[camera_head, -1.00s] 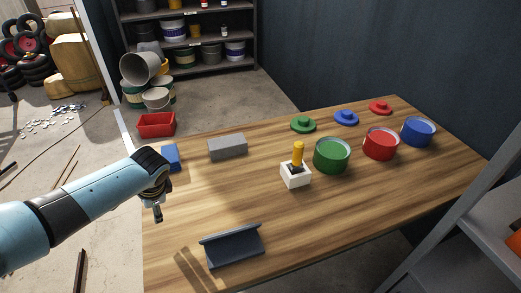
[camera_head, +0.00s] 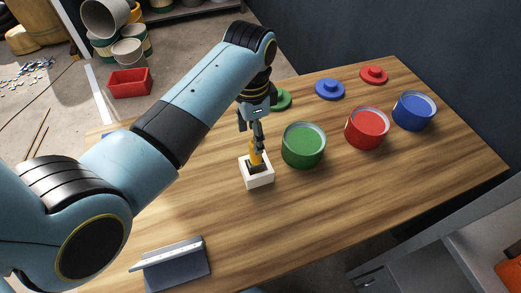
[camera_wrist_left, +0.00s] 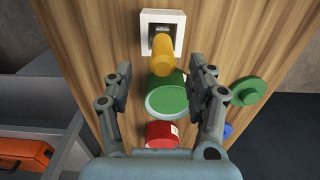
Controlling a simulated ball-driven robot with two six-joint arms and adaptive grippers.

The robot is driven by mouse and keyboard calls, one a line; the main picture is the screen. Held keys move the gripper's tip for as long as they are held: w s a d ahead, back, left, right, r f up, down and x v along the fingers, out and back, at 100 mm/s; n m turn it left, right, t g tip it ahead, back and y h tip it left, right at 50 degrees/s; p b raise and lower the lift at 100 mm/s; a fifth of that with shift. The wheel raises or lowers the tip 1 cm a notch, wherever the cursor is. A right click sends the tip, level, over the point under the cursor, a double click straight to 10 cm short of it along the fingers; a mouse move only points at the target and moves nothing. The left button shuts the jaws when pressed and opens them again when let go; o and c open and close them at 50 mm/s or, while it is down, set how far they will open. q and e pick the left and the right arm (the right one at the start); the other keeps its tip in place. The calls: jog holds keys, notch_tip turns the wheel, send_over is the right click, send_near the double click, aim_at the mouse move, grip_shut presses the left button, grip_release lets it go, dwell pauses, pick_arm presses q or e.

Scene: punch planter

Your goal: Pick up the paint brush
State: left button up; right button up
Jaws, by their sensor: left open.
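The paint brush (camera_head: 255,153) stands upright, its yellow handle up, in a white square holder (camera_head: 258,180) on the wooden table. In the left wrist view the yellow handle of the brush (camera_wrist_left: 163,55) points toward the camera, with the holder (camera_wrist_left: 146,20) behind it. My left gripper (camera_head: 255,138) is above the brush at the handle's upper end. In the left wrist view my left gripper (camera_wrist_left: 161,75) is open, one finger on each side of the handle's line, with gaps visible on both sides. My right gripper is not in view.
Green (camera_head: 303,146), red (camera_head: 367,128) and blue (camera_head: 413,111) paint cans stand right of the holder. Blue (camera_head: 329,89) and red (camera_head: 373,75) lids lie behind them, and a green lid (camera_head: 283,99) is partly hidden. A dark angled tray (camera_head: 178,268) sits near the front edge.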

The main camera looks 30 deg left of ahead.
aim_at(256, 159)
pick_arm(q)
notch_tip(256, 159, down, 2)
jog(key=shift+a+f, duration=0.1)
jog(key=shift+f, duration=0.05)
jog(key=shift+w+f, duration=0.15)
jog(key=shift+f, duration=0.2)
jog(key=f, duration=0.4)
jog(key=shift+w+f, duration=0.15)
jog(key=shift+w, duration=0.1)
jog(key=shift+f, duration=0.35)
jog(key=shift+c, duration=1.4)
jog(key=c, duration=0.4)
grip_shut()
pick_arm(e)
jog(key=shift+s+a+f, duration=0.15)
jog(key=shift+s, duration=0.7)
